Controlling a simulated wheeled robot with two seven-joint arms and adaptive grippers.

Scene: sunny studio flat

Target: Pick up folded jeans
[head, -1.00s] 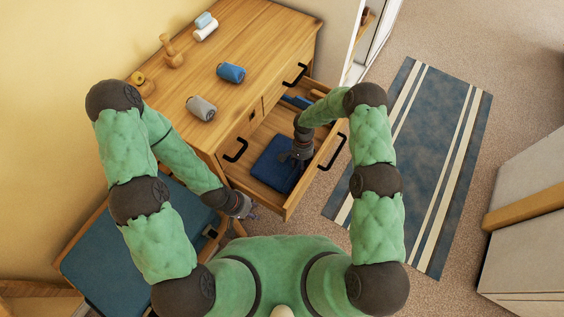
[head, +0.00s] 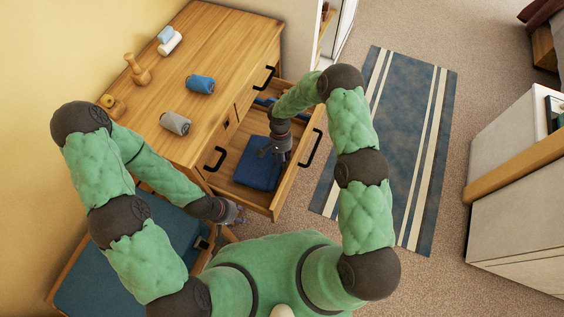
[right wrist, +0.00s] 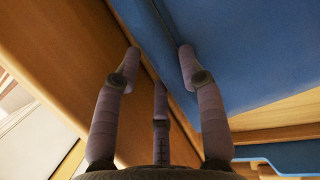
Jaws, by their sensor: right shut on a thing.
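The folded jeans (head: 255,173) are a dark blue flat bundle in the open drawer (head: 223,188) of the wooden dresser. In the right wrist view the blue cloth (right wrist: 240,50) fills the upper right. My right gripper (head: 281,158) reaches down into the drawer at the right edge of the jeans. In the right wrist view its fingers (right wrist: 162,62) are closed about the edge of the cloth. Whether the jeans are lifted off the drawer floor, I cannot tell. My left gripper (head: 238,214) hangs outside the drawer, near its lower left corner; its fingers are too small to read.
The dresser top (head: 225,60) bears a blue roll (head: 200,84), a grey roll (head: 175,123) and a wooden figure (head: 138,72). More blue cloth lies deeper in the drawer. A blue-seated bench (head: 120,265) stands at lower left. A striped rug (head: 395,140) lies on open floor to the right.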

